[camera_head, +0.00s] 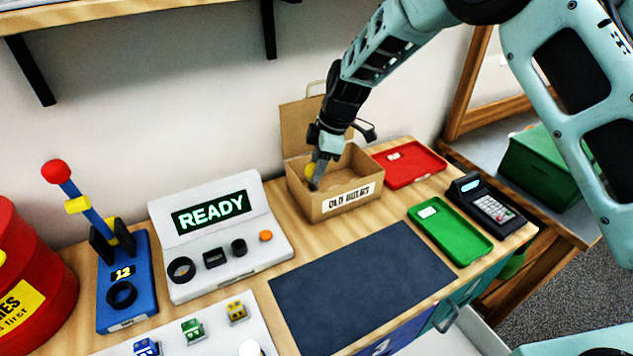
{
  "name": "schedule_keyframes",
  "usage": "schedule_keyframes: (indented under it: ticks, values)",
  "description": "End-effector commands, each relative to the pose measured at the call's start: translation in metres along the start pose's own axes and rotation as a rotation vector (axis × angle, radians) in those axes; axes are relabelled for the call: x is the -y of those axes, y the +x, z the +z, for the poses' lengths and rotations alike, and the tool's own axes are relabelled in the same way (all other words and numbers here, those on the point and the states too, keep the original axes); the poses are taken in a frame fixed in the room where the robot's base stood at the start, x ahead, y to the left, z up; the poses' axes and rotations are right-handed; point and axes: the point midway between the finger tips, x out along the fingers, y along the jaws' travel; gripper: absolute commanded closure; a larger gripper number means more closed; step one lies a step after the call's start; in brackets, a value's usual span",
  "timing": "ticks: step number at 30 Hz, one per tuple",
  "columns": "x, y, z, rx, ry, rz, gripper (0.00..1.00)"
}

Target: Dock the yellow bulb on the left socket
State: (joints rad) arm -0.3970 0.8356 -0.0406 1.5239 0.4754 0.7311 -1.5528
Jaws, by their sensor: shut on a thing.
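My gripper (318,176) reaches down into the open cardboard box labelled "OLD BULBS" (352,200). It is shut on a yellow rounded thing (310,171), likely the yellow bulb, mostly hidden by the fingers and the box. I cannot tell whether it touches the box floor. The white console (222,277) with a green "READY" display (211,212) stands left of the box. It has a round black socket (181,270) at left, a squarish black one (214,258) in the middle and a round black one (239,247) at right. An orange button (266,236) is beside them.
A blue lever unit (125,290) and a red drum (35,275) stand at left. A white tray (215,343) in front holds blue, green and yellow pieces. A dark mat (360,285) lies clear. Red (408,165) and green (450,232) trays and a card terminal (492,207) are right.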

Motion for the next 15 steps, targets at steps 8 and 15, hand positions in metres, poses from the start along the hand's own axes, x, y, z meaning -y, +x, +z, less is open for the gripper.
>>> schedule_keyframes:
  ticks: [8,15]
  values:
    - [0.0,0.023,0.007,0.001,0.002,0.0,0.75]
    - [0.0,0.05,0.015,0.0,0.002,0.0,0.75]
